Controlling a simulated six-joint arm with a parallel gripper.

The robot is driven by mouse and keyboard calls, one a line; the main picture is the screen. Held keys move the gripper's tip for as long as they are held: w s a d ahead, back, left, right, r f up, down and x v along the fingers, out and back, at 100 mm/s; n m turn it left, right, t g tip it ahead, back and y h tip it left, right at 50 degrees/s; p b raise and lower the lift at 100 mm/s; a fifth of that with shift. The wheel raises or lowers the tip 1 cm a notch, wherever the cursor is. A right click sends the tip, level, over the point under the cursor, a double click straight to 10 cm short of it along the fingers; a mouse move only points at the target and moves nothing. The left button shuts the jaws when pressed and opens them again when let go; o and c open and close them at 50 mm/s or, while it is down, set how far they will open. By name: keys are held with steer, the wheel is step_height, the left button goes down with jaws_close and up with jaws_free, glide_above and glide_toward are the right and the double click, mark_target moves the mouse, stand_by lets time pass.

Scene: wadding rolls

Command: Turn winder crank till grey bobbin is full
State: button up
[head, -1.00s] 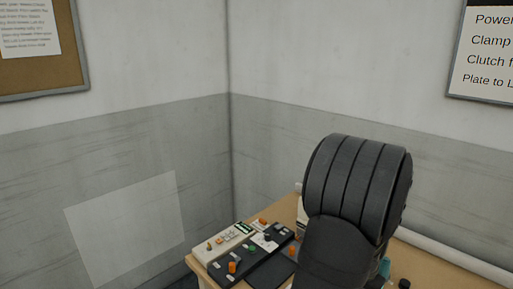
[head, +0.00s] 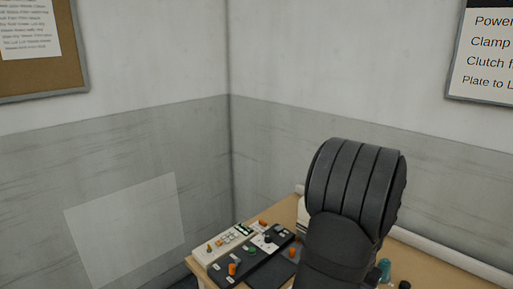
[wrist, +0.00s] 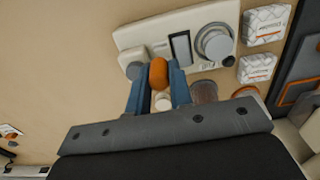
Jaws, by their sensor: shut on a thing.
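The winder (wrist: 148,33) shows in the wrist view as a cream plate with a dark rectangular window. A grey round part, seemingly the grey bobbin (wrist: 215,43), is at its right end; how full it is cannot be told. An orange crank handle (wrist: 158,72) is at the lower left of the plate, beside a grey round part (wrist: 136,70). My gripper (wrist: 159,80) has its blue fingers on either side of the orange handle and is shut on it. In the head view my arm hides the winder and the gripper.
Two white wrapped packs (wrist: 257,68) lie right of the winder. A brownish cylinder (wrist: 203,92) and a pale round thing (wrist: 162,101) are close by my fingers. Control panels (head: 250,252) are at the table's left. The table left of the winder is mostly clear.

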steer(key=shift+w+d, duration=0.5)
steer(key=shift+d, duration=0.3)
steer(key=shift+d, duration=0.95)
steer(key=shift+s, duration=0.1)
steer(key=shift+s+d, duration=0.3)
steer(key=shift+d, duration=0.25)
steer(key=o, duration=0.7)
